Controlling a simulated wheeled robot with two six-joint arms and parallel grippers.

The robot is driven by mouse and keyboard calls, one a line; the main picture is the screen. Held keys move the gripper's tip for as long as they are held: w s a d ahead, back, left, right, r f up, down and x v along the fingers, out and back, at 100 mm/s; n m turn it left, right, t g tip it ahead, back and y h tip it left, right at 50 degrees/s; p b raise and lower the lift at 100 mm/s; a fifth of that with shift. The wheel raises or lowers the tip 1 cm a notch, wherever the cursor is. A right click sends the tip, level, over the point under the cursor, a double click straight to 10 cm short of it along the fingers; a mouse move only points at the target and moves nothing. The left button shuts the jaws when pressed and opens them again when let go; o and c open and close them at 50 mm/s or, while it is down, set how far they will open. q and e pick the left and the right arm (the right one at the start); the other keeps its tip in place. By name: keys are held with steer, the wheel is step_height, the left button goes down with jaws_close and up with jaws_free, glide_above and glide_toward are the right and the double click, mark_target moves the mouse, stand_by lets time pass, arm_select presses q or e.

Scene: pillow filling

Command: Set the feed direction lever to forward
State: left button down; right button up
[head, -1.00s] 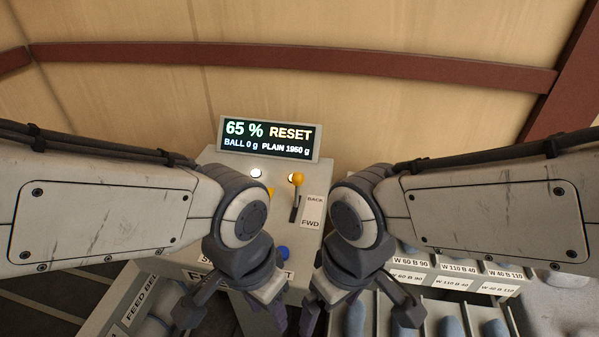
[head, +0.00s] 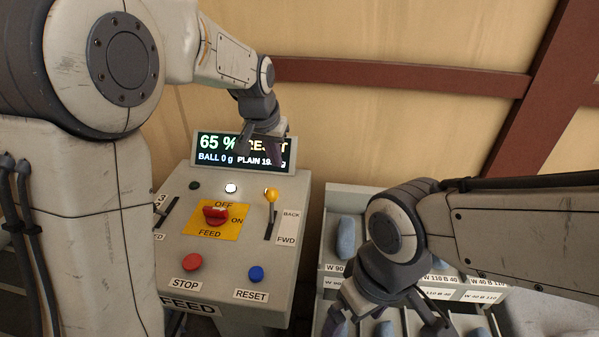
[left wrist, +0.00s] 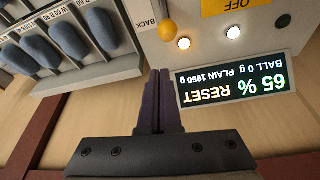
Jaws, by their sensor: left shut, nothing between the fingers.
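The feed direction lever (head: 271,196) has a yellow knob and stands at the BACK end of its slot, beside the BACK/FWD label (head: 288,227). Its knob also shows at the top of the left wrist view (left wrist: 167,32). My left gripper (head: 266,150) is shut and empty, in front of the display and beyond the lever, apart from the knob. Its closed fingers show in the left wrist view (left wrist: 159,75). My right gripper (head: 345,325) is low at the right of the console, partly cut off by the frame edge, so its opening is unclear.
The console (head: 215,280) has a red FEED knob (head: 215,215), a red STOP button (head: 192,262), a blue RESET button (head: 256,273) and small lamps. The display (head: 214,143) reads 65 %, partly covered by my left gripper. Labelled bins (head: 345,195) with blue-grey items stand right.

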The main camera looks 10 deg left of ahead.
arm_select(q)
steer(key=w, duration=0.1)
steer(key=w+a, duration=0.1)
steer(key=w, duration=0.1)
steer(key=shift+a+r, duration=0.1)
steer(key=shift+a, duration=0.1)
arm_select(e)
steer(key=shift+w+d, duration=0.1)
steer(key=shift+d, duration=0.2)
steer(key=shift+r, duration=0.1)
arm_select(q)
steer(key=p, duration=0.5)
glide_above(272, 210)
steer(key=w, duration=0.4)
steer(key=shift+f, duration=4.7)
arm_select(e)
step_height(272, 210, up, 5)
steer(key=shift+f, duration=0.2)
